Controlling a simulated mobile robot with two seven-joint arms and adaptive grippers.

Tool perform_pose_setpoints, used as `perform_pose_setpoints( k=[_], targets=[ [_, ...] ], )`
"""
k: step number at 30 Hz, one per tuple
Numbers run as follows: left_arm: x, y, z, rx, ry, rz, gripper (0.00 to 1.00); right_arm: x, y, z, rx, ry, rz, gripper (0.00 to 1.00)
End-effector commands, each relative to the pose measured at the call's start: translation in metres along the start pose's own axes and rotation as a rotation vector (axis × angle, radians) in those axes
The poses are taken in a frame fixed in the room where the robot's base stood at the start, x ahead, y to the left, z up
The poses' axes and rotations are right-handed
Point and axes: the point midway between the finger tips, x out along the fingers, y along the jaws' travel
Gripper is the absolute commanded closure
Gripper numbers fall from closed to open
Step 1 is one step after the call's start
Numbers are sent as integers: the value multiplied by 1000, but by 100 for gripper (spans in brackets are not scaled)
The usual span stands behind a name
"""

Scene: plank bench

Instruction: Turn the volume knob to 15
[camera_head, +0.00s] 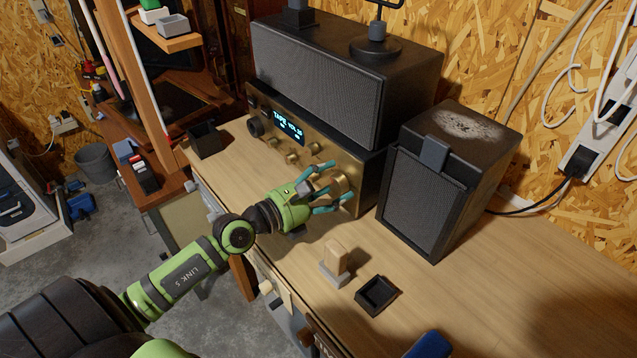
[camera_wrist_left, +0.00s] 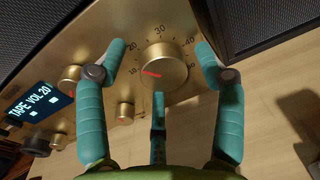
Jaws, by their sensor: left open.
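The large brass volume knob (camera_wrist_left: 164,67) is on the front of the gold-faced amplifier (camera_head: 300,150). It has a red pointer mark directed left, near the 10 on the printed scale. The amplifier's lit display (camera_wrist_left: 40,103) appears to read TAPE VOL 20. My left gripper (camera_head: 332,187) is open, its teal fingers reaching toward the knob. In the left wrist view the left gripper (camera_wrist_left: 162,55) has its fingertips on either side of the knob, with visible gaps. In the head view the fingers partly hide the knob (camera_head: 344,187). My right gripper is not in view.
A dark speaker (camera_head: 325,85) lies on the amplifier, and another speaker (camera_head: 435,190) stands to its right. A wooden block on a grey base (camera_head: 336,262) and a small black tray (camera_head: 376,294) sit on the bench in front. Smaller brass knobs (camera_wrist_left: 70,78) are beside the volume knob.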

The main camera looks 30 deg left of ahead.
Motion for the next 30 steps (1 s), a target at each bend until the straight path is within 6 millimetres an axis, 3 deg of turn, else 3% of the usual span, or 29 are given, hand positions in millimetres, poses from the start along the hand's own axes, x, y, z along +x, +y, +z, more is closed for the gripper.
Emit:
perform_pose_setpoints(
  k=[30],
  targets=[
    [-108,1,0,2,3,5,31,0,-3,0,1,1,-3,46]
  ],
)
